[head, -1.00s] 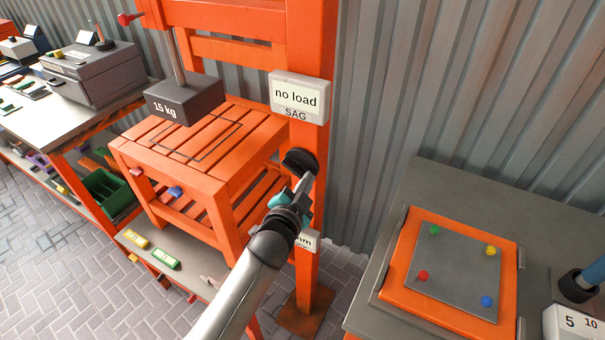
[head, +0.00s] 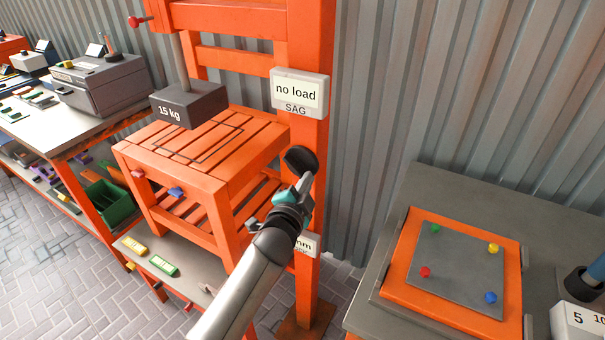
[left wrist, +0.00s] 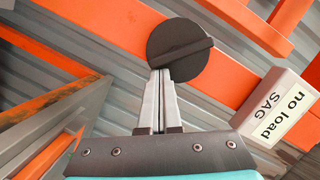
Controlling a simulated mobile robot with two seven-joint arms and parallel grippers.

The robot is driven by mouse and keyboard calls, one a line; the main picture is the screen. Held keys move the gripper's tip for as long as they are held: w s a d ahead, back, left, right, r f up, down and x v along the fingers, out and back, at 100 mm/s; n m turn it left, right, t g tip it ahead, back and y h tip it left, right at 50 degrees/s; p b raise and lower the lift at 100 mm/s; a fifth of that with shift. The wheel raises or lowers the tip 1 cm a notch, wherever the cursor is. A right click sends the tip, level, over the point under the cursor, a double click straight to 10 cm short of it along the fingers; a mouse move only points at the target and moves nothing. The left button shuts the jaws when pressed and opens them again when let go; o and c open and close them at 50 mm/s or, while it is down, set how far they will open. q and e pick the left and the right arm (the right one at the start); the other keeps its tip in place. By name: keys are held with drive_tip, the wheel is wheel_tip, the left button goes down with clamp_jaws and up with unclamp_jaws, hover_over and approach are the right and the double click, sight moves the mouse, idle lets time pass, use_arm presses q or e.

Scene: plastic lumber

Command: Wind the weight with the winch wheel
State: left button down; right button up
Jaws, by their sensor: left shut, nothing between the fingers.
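The winch wheel is a dark round disc (head: 300,159) on the orange post, below the "no load SAG" display (head: 300,92). It also shows in the left wrist view (left wrist: 175,42), with a raised bar across its face. My left gripper (head: 305,178) is shut and empty. Its fingertips (left wrist: 159,72) are at the wheel's lower edge in the wrist view; I cannot tell whether they touch it. The dark 15 kg weight (head: 188,105) hangs from a grey rod above the slatted orange bench (head: 205,150). My right gripper is not in view.
An orange board with a grey plate (head: 455,268) and coloured knobs lies on the grey table (head: 430,185) at right. A workbench (head: 60,125) with a grey box stands at left. A partly hidden mm display (head: 307,243) is behind my arm.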

use_arm(q)
drive_tip(key=shift+w+a+f+b, duration=0.1)
drive_tip(key=shift+a+f+b, duration=0.3)
drive_tip(key=shift+f, duration=0.15)
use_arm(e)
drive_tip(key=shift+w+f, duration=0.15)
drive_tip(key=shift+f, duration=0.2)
use_arm(q)
drive_tip(key=shift+w+a+f+m+t+b, duration=0.1)
drive_tip(key=shift+f+m+t+b, duration=0.1)
drive_tip(key=shift+m+b, duration=0.45)
drive_tip(key=shift+f+m+t+b, duration=0.1)
drive_tip(key=shift+m+t+b, duration=0.1)
drive_tip(key=shift+m+b, duration=0.45)
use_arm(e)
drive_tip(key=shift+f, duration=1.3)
use_arm(q)
drive_tip(key=shift+w+a+f+m+t+b, duration=0.2)
drive_tip(key=shift+m+t+b, duration=0.1)
drive_tip(key=shift+m+b, duration=0.8)
drive_tip(key=shift+w+a+f+m+t+b, duration=0.1)
drive_tip(key=shift+a+f+m+t+b, duration=0.15)
drive_tip(key=shift+m+b, duration=0.8)
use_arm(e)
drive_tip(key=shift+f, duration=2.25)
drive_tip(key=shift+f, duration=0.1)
